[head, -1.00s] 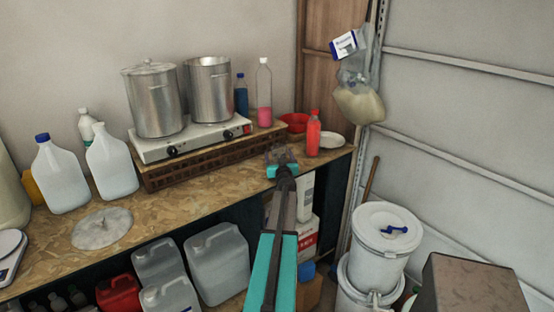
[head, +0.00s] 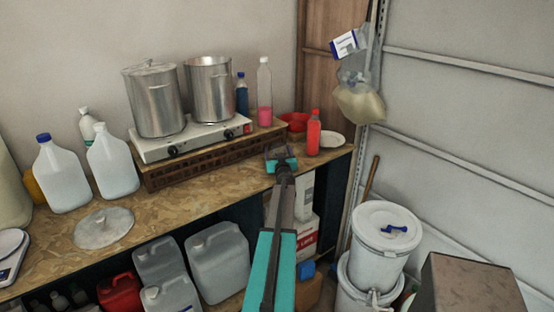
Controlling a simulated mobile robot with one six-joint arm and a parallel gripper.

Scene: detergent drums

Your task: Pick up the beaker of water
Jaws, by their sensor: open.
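My gripper (head: 278,153) is over the right end of the chipboard bench (head: 205,188), just left of the red bottle and in front of the red bowl. Its jaws are open, seen from behind at a distance. I cannot make out a beaker of water clearly. Anything between or just beyond the jaws is too small and partly hidden by the gripper.
A red bottle (head: 313,133), a red bowl (head: 295,122) and a white dish (head: 332,140) stand close by. A hotplate (head: 190,138) with two steel pots (head: 152,102) is to the left. White drums (head: 385,235) stand on the floor at right.

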